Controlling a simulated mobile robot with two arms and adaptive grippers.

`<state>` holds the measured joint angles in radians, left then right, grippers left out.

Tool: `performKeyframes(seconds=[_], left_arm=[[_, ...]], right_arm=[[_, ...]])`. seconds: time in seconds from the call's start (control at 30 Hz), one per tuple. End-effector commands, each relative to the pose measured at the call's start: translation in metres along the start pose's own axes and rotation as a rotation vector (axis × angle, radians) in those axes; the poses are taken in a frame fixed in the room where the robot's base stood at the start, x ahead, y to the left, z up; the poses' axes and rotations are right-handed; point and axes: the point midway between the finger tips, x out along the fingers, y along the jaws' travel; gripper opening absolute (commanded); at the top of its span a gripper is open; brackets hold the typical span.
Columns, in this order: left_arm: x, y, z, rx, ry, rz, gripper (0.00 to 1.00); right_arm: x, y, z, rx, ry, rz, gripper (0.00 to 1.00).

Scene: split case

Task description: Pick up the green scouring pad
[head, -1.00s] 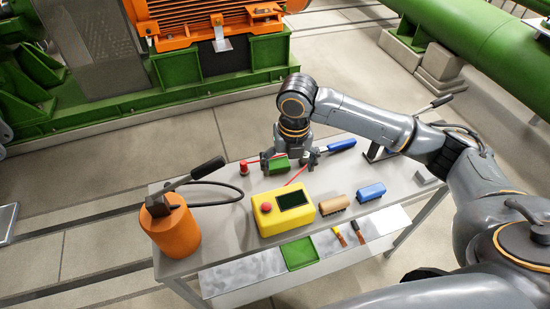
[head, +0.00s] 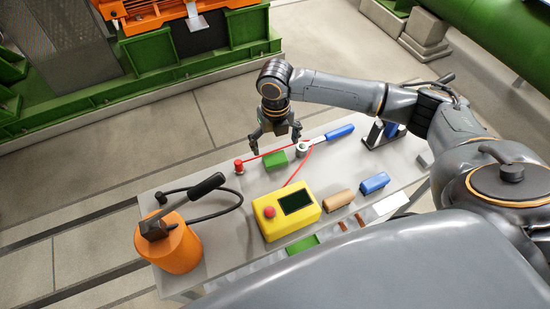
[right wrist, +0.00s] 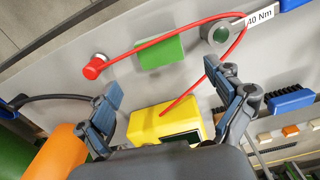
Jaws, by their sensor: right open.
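The green scouring pad (head: 276,159) is a small green block lying on the grey table behind the yellow box. My right gripper (head: 277,144) hangs above the pad, pointing down. Its two fingers are spread wide with nothing between them, as the right wrist view (right wrist: 164,84) also shows. My left gripper is not in view.
A red cable runs from a red-capped fitting (head: 239,167) close around the pad. A blue-handled tool (head: 338,132) and a round metal piece (head: 303,150) lie right of it. A yellow box (head: 287,214), brown brush (head: 339,199), blue brush (head: 374,183) and orange cylinder (head: 175,248) stand nearer.

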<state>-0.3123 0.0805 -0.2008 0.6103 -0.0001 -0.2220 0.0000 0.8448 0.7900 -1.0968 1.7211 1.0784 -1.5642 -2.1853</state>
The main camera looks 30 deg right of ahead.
Motion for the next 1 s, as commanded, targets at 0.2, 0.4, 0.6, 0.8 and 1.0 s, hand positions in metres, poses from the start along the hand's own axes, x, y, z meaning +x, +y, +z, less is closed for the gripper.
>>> performKeyframes(seconds=[0.2,0.4,0.6,0.8,1.0], left_arm=[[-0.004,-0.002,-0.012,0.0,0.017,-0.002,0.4],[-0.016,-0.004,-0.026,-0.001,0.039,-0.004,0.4],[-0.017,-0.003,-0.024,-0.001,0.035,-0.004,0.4],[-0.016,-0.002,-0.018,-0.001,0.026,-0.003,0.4],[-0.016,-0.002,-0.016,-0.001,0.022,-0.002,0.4]], right_arm=[[0.015,0.0,0.0,0.0,0.0,0.0,0.92],[0.043,-0.001,0.001,0.001,0.003,-0.001,0.92],[0.062,0.0,0.001,-0.001,-0.001,0.0,0.92],[0.064,-0.001,0.002,-0.001,-0.002,0.0,0.92],[0.063,-0.001,0.002,-0.001,-0.002,0.0,0.54]])
